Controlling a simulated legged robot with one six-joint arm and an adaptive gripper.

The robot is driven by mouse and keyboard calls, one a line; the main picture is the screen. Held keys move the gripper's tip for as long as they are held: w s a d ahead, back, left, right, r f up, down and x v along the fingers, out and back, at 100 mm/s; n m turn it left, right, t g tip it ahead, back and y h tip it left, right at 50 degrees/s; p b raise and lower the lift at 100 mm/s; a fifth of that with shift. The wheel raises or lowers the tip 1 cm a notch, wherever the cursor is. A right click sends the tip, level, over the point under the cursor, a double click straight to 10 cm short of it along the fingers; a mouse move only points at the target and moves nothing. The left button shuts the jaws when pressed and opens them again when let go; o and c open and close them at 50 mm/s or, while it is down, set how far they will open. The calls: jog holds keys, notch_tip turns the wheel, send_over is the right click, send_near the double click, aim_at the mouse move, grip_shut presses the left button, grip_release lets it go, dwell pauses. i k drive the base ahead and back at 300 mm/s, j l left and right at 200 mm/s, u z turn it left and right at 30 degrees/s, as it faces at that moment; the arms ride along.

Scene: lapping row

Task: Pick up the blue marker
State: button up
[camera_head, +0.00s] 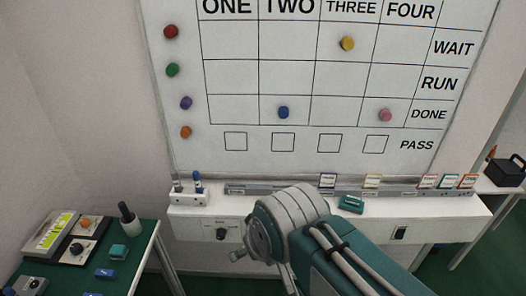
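The blue marker (197,182) stands upright in a small white holder (188,199) at the left end of the white ledge under the board. A grey, dark-tipped marker (178,184) stands just left of it. My teal and light-grey arm reaches up from the lower right to below the board, to the right of the holder and apart from it. No gripper fingers can be made out; the far end of my arm is hidden behind its own links.
The whiteboard (232,77) carries coloured magnets. A teal eraser-like block (351,203) and several small cards sit on the ledge (450,213). A green side table (137,250) at lower left holds small items. A black caddy (506,171) stands at right.

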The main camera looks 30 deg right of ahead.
aim_at(196, 173)
jog(key=i+l+u, duration=0.1)
jog(key=i, duration=0.4)
jog(key=i+l+u, duration=0.1)
jog(key=i, duration=0.45)
jog(key=l, duration=0.1)
